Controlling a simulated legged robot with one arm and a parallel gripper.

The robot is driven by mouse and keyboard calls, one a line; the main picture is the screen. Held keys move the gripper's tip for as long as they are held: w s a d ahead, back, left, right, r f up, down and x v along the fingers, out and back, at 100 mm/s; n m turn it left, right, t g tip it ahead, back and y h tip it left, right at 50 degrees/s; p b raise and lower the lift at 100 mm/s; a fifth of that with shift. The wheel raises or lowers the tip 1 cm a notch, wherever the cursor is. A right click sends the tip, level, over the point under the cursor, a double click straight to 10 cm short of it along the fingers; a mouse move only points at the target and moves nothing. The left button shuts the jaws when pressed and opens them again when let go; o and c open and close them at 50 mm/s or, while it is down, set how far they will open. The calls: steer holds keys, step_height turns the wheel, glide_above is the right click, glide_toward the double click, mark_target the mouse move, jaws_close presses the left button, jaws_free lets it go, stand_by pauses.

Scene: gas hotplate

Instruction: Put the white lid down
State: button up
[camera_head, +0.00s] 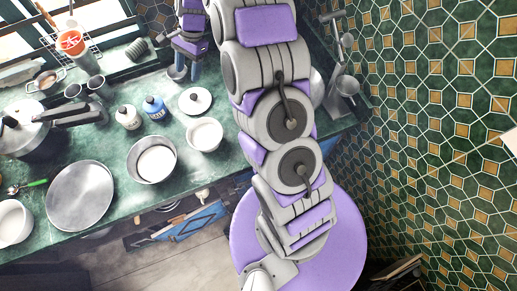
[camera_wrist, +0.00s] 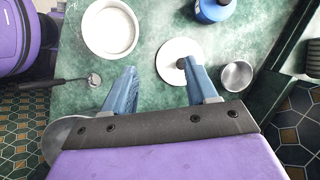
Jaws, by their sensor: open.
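The white lid (camera_head: 189,106) lies flat on the green counter, dark knob up, in the head view. It also shows in the wrist view (camera_wrist: 171,53), partly covered by a finger. My gripper (camera_head: 186,77) is open, with its blue fingers pointing down behind the lid in the head view. In the wrist view my gripper (camera_wrist: 158,68) has its right fingertip over or beside the knob; I cannot tell whether they touch. The left finger is apart from the lid, over the counter. Nothing is held between the fingers.
A white pot (camera_head: 204,134) stands in front of the lid, and a blue bottle (camera_head: 154,107) stands to its left. A small metal cup (camera_wrist: 237,76) and a ladle (camera_wrist: 93,80) are near my gripper.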

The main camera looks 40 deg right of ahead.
steer(key=s+a+r+n+h, duration=0.15)
steer(key=s+r+n, duration=0.3)
steer(key=s, duration=0.45)
steer(key=s+a+r+n, duration=0.25)
steer(key=s+r, duration=0.35)
steer(key=s, duration=0.4)
steer(key=s+d+n+h, duration=0.1)
steer(key=s+n, duration=0.2)
steer(key=s, duration=0.7)
steer(key=s+d+n+g+h, duration=0.1)
steer(key=s+d+n, duration=0.1)
steer(key=s, duration=0.9)
steer(key=shift+s+r+n+h, duration=0.25)
steer(key=shift+r+n+h, duration=0.15)
steer(key=shift+n, duration=0.4)
steer(key=shift+d, duration=0.1)
